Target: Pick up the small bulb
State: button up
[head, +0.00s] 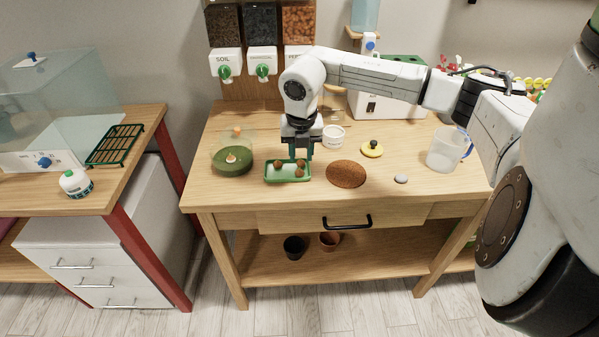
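A shallow green tray (271,179) sits near the table's front edge, left of centre. A few small brown bulbs lie at its right side, one (300,162) towards the back and one (299,173) nearer the front. Their sizes are hard to compare at this scale. My gripper (301,157) points down over the tray's back right part. Its two fingers are apart, on either side of the rear bulb in the picture. I cannot tell whether they touch it; nothing is visibly held.
A clear container with a green base (232,167) stands left of the tray. A round brown mat (346,174) lies right of it, with a white tub (333,136) behind. Further right are a yellow lid (372,149), grey stone (401,179) and clear jug (447,150).

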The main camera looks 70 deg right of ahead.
aim_at(300, 170)
jog(key=shift+w+d+f+p, duration=0.1)
jog(key=shift+f+p, duration=0.1)
jog(key=shift+f, duration=0.9)
jog(key=shift+w+d+f+p, duration=0.1)
jog(key=shift+d+f+p, duration=0.1)
jog(key=shift+f, duration=0.85)
jog(key=shift+w+d+f+p, duration=0.1)
jog(key=shift+f+p, duration=0.1)
jog(key=shift+f, duration=0.9)
jog(key=shift+c, duration=0.3)
grip_shut()
